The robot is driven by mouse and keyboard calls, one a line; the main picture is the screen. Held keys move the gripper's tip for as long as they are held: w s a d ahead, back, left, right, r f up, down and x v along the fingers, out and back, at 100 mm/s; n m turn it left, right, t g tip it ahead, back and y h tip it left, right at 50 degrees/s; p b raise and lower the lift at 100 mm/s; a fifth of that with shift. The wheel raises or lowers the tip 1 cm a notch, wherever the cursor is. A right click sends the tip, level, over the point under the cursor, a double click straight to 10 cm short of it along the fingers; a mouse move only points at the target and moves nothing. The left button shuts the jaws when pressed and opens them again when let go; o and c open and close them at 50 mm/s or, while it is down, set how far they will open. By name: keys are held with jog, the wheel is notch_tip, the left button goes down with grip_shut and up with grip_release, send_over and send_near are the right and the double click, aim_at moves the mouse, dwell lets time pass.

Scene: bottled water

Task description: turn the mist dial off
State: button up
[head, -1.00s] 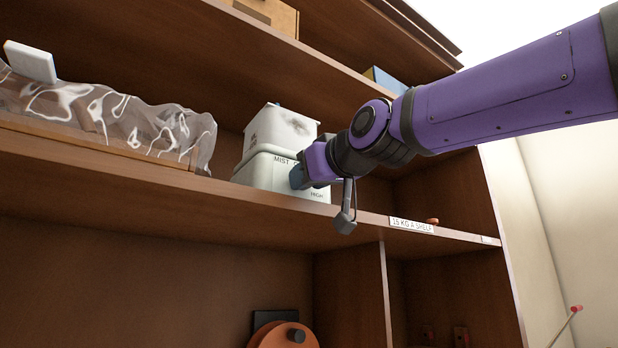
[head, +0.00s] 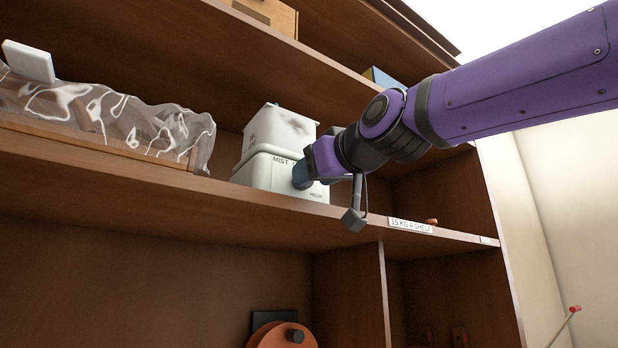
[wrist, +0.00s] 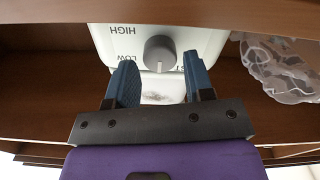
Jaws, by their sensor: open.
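The white mist box (head: 258,170) stands on the middle shelf in the head view, with "MIST" and "HIGH" lettering on its front. My gripper (head: 300,175) is in front of it and hides its dial there. In the wrist view the box (wrist: 105,45) appears upside down. Its round grey dial (wrist: 160,52) shows between the tips of my open gripper (wrist: 160,60), with a visible gap on each side. "HIGH" and "LOW" are at the dial's left in that view. I cannot tell the dial's setting for sure.
The shelf (head: 130,190) edge runs below the box. A clear crumpled wrap (head: 110,120) over a tray lies at the left; it also shows in the wrist view (wrist: 275,65). A shelf label (head: 410,225) and small orange object (head: 431,221) are at the right.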

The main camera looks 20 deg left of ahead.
jog(key=v, duration=0.8)
jog(key=shift+s+d, duration=0.2)
jog(key=w+d+f+m+g+h, duration=0.1)
jog(key=d+f+m+h, duration=0.6)
jog(key=d+f, duration=1.4)
jog(key=s+d+f+m+g+h, duration=0.2)
jog(key=s+d+f, duration=0.4)
jog(key=f, duration=0.5)
jog(key=s+d+f+m+g+h, duration=0.3)
jog(key=s+d+f, duration=0.3)
jog(key=d+f, duration=0.3)
notch_tip(320, 180, down, 3)
jog(key=shift+s+d+r+m+h, duration=0.1)
jog(key=shift+s+d+m+h, duration=0.25)
jog(key=shift+h, duration=0.55)
